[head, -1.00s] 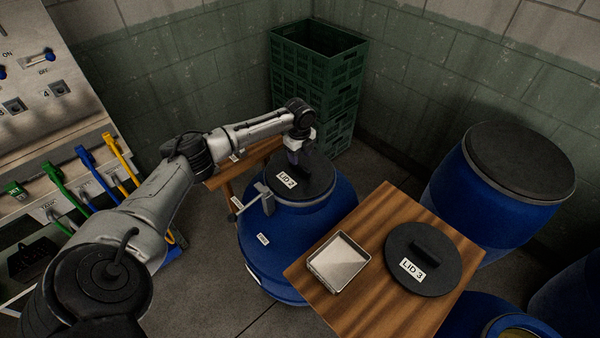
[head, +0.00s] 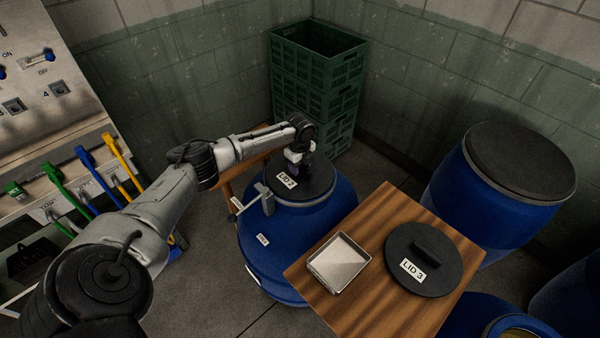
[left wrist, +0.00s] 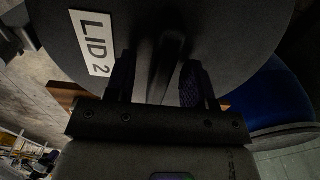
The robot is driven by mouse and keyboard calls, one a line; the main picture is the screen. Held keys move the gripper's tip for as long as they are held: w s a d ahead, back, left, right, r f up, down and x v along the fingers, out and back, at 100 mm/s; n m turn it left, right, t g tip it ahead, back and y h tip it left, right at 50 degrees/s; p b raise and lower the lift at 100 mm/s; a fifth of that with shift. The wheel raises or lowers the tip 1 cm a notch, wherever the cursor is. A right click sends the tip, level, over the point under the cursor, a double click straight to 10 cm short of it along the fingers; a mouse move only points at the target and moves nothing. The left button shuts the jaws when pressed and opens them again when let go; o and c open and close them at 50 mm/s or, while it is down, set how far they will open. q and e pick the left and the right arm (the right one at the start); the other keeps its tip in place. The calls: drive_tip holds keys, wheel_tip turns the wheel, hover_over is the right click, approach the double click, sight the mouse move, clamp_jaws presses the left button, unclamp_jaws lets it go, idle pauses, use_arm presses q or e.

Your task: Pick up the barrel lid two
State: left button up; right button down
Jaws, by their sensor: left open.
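The black round lid labelled LID 2 (head: 315,183) sits on top of a blue barrel (head: 290,240), left of the wooden table. My left gripper (head: 299,164) is over the lid's far part, pointing down, with the arm coming in from the left. In the left wrist view the lid (left wrist: 230,35) fills the upper middle, with its white label at the left. The left gripper's two dark fingers (left wrist: 158,83) are open and stand on either side of the lid's raised handle (left wrist: 166,65). Whether they touch the handle cannot be told.
A metal clamp (head: 262,197) hangs at the barrel's left rim. A wooden table (head: 400,205) holds a metal tray (head: 338,262) and LID 3 (head: 424,262). Green crates (head: 318,85) stand behind. Another blue barrel (head: 500,185) stands right.

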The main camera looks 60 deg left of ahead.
use_arm(q)
drive_tip(key=shift+f, duration=0.15)
drive_tip(key=shift+c, duration=0.5)
clamp_jaws()
